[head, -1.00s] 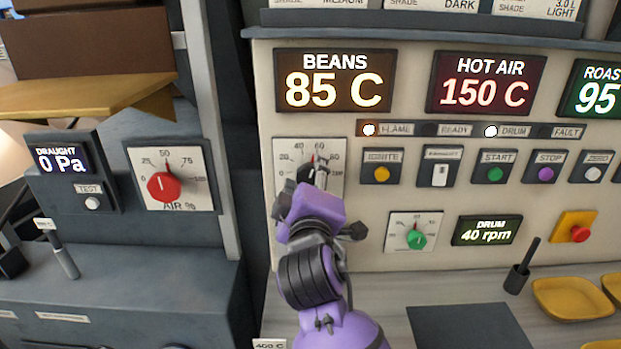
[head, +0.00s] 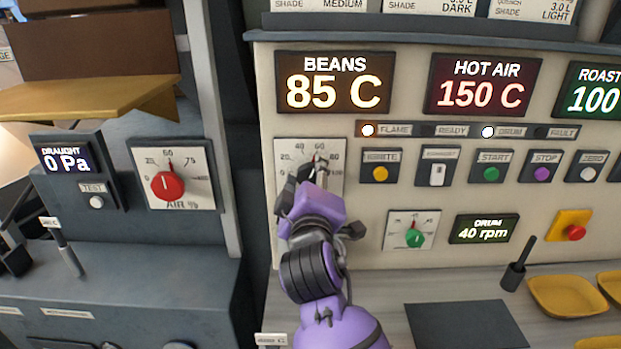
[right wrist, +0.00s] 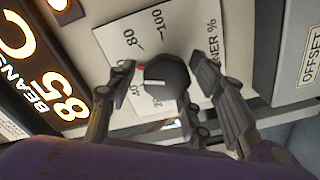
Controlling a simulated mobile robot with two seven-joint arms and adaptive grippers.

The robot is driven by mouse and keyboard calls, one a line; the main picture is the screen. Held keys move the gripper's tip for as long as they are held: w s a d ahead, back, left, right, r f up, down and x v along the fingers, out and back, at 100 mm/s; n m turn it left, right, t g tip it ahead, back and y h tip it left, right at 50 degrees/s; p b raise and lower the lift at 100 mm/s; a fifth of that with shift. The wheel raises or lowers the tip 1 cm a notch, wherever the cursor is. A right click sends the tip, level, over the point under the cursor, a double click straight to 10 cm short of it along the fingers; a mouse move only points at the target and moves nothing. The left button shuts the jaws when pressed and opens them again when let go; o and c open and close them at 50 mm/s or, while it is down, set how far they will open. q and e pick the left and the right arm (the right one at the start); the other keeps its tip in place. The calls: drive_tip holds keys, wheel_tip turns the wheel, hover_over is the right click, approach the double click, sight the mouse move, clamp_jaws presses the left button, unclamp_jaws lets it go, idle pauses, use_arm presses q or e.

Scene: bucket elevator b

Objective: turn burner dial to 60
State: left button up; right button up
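The burner dial is a dark round knob with a white pointer line (right wrist: 167,78) on a white scale plate (right wrist: 115,38), marked 20 to 100 in the right wrist view. The pointer line points left there, towards the 40 side, with a small red mark just above its line. The 60 label is hidden by a finger. In the head view my right gripper (head: 312,173) covers most of the knob; the plate (head: 335,152) shows behind. My left gripper is not in view.
The BEANS display (head: 333,82) reads 85 C above the dial. The IGNITE button (head: 380,172) sits close to the right. A green dial (head: 414,238) is lower right, and a red AIR dial (head: 167,186) is on the left panel. Yellow trays (head: 567,297) lie on the counter.

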drive_tip(key=shift+s, duration=0.1)
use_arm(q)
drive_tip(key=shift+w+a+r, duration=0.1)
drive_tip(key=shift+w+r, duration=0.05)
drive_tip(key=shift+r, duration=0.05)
use_arm(e)
drive_tip(key=s, duration=1.2)
drive_tip(key=shift+w, duration=0.1)
